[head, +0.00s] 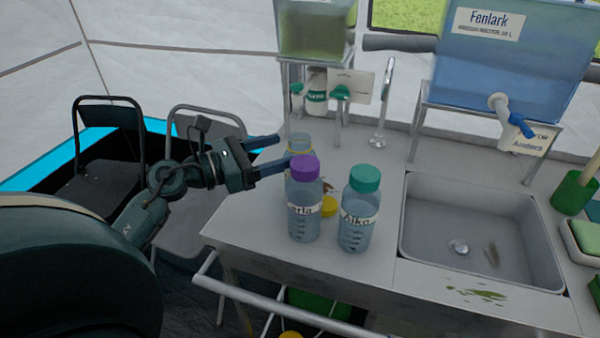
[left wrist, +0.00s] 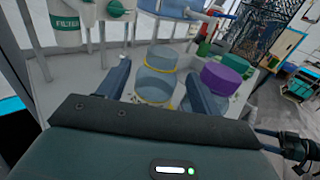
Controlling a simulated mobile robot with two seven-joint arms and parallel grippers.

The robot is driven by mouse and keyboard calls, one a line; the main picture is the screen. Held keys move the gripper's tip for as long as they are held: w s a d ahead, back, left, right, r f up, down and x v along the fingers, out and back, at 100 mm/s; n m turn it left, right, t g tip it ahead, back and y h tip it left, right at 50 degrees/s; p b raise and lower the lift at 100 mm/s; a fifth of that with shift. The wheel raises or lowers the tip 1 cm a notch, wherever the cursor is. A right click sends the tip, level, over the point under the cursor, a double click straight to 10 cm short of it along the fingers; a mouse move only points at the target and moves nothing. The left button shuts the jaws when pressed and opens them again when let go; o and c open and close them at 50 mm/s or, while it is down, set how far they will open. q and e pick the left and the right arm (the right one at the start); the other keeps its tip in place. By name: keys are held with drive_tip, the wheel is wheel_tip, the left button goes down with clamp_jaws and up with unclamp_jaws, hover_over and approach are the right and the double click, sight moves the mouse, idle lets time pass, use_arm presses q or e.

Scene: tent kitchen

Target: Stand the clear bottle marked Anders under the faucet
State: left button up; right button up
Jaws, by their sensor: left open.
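A clear bottle with a yellow band (head: 299,143) stands on the counter behind the purple-capped bottle, mostly hidden; no name on it can be read. In the left wrist view this clear bottle (left wrist: 160,72) shows between my finger tips. My left gripper (head: 277,154) is open, its fingers pointing right toward that bottle; I cannot tell whether they touch it. The tank marked Fenlark (head: 505,60) has a white faucet with a blue handle (head: 512,115). A card reading Anders (head: 527,143) is by it. A tall metal spout (head: 384,100) rises behind the sink.
A purple-capped bottle (head: 304,205) and a green-capped bottle marked Aiko (head: 359,212) stand at the counter's front. A yellow lid (head: 329,206) lies behind them. The sink (head: 480,240) is right of them. A filter canister (head: 316,95) and a second tank (head: 316,30) are behind.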

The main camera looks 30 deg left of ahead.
sight(290, 146)
use_arm(q)
drive_tip(key=x, duration=0.1)
drive_tip(key=p+x, duration=0.1)
drive_tip(key=x, duration=0.2)
drive_tip(key=shift+w+d+r+p, duration=0.2)
drive_tip(key=shift+w+r+p, duration=0.05)
drive_tip(key=shift+p, duration=0.05)
drive_tip(key=shift+w+d+f, duration=0.1)
drive_tip(key=shift+w+d, duration=0.1)
drive_tip(key=shift+w, duration=0.1)
drive_tip(key=c, duration=0.3)
clamp_jaws()
